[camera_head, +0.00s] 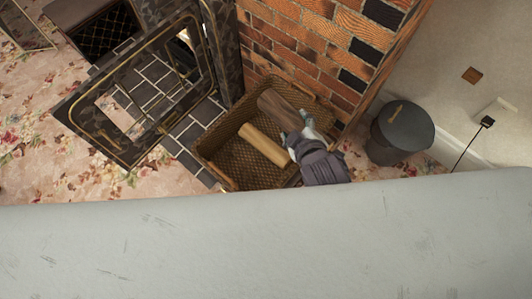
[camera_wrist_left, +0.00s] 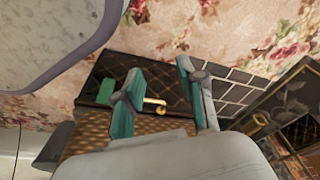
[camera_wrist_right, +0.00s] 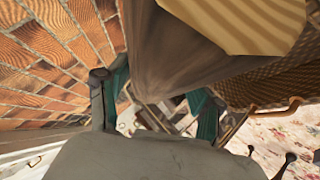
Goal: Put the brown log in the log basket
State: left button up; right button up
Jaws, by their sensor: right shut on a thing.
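The brown log (camera_head: 283,110) lies tilted within the outline of the wicker log basket (camera_head: 228,172), near its back side by the brick wall. A lighter tan log (camera_head: 264,144) lies in the basket beside it. My right gripper (camera_head: 297,133) is over the basket's right part, shut on the near end of the brown log. In the right wrist view the brown log (camera_wrist_right: 172,60) runs between the fingers, with the tan log (camera_wrist_right: 250,22) beyond. Whether the brown log touches the basket floor I cannot tell. My left gripper (camera_wrist_left: 158,92) is open and empty.
A brick pillar (camera_head: 320,45) stands right behind the basket. A dark lidded bucket (camera_head: 402,132) stands to its right. A brass-edged fireplace screen (camera_head: 75,125) and dark tiled hearth (camera_head: 155,88) are at left. Floral carpet (camera_head: 50,165) is open at far left.

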jog(key=w+a+f+n+y+b, duration=0.1)
jog(key=w+a+f+b, duration=0.4)
jog(key=a+f+b, duration=0.45)
pick_arm(q)
notch_tip(320, 180, up, 16)
jog(key=w+t, duration=0.1)
jog(key=w, duration=0.2)
jog(key=w+d+r+t+h+b, duration=0.1)
jog(key=w+d+t+b, duration=0.1)
jog(key=w+t, duration=0.3)
jog(key=shift+w+d+r+b, duration=0.35)
jog(key=shift+w+b, duration=0.55)
jog(key=shift+w, duration=0.25)
pick_arm(e)
jog(key=w+d+f, duration=0.8)
jog(key=f, duration=0.4)
jog(key=shift+w+d+f, duration=0.3)
jog(key=shift+w, duration=0.1)
pick_arm(q)
jog(key=shift+w+r, duration=0.2)
jog(key=shift+w, duration=0.1)
pick_arm(e)
jog(key=shift+s+f, duration=0.1)
jog(key=shift+f, duration=0.3)
